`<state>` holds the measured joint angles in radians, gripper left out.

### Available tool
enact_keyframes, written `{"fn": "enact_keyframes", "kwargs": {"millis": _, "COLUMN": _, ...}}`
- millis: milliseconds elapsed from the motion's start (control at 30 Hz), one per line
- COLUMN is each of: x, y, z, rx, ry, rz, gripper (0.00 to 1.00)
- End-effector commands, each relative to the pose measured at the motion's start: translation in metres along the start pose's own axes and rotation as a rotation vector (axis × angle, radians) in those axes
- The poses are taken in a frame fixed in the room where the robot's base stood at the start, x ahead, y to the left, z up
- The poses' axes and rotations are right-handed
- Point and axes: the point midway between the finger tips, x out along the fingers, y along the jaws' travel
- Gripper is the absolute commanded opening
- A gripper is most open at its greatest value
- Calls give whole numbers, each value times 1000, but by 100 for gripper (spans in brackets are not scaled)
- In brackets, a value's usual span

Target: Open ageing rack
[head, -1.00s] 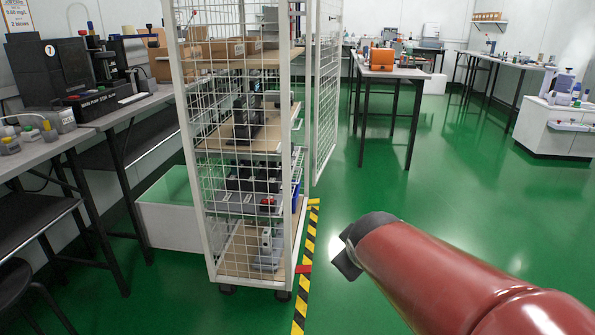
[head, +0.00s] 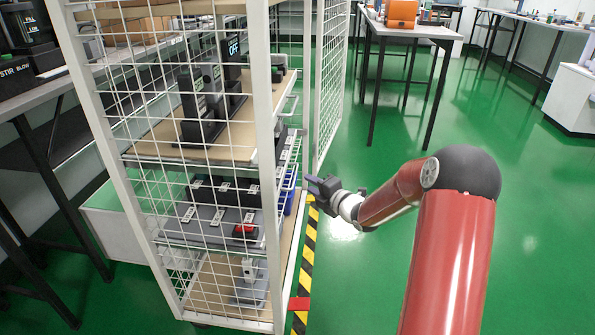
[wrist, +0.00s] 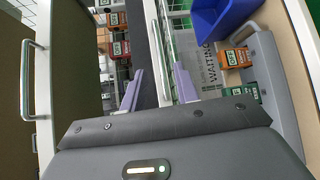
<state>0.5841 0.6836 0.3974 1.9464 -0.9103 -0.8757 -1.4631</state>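The rack (head: 262,95) is a tall white-framed mesh cage with several wooden shelves, left of my gripper (head: 318,186). A mesh panel (head: 330,75) stands out from its far right side like an open door. Silver loop handles (head: 291,178) show on the rack's right side. In the head view my gripper is beside that side, at the height of the tester shelf, fingers toward the rack. In the wrist view my gripper (wrist: 158,92) has its two purple-grey fingers apart, with a white wire edge showing between them. I cannot tell whether they touch it.
Testers, including one with a red part (head: 244,231), sit on the lower shelves. A blue bin (wrist: 220,15) is close by in the wrist view. Yellow-black tape (head: 306,250) marks the floor along the rack. Green floor to the right is clear up to a table (head: 425,30).

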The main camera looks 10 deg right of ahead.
Motion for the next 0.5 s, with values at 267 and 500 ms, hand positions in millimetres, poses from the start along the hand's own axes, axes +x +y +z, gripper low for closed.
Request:
{"fn": "enact_keyframes", "kwargs": {"millis": 267, "x": 40, "y": 0, "z": -1, "rx": 1, "ry": 2, "rz": 2, "gripper": 31}}
{"fn": "enact_keyframes", "kwargs": {"millis": 500, "x": 70, "y": 0, "z": 0, "rx": 1, "ry": 0, "rz": 1, "gripper": 31}}
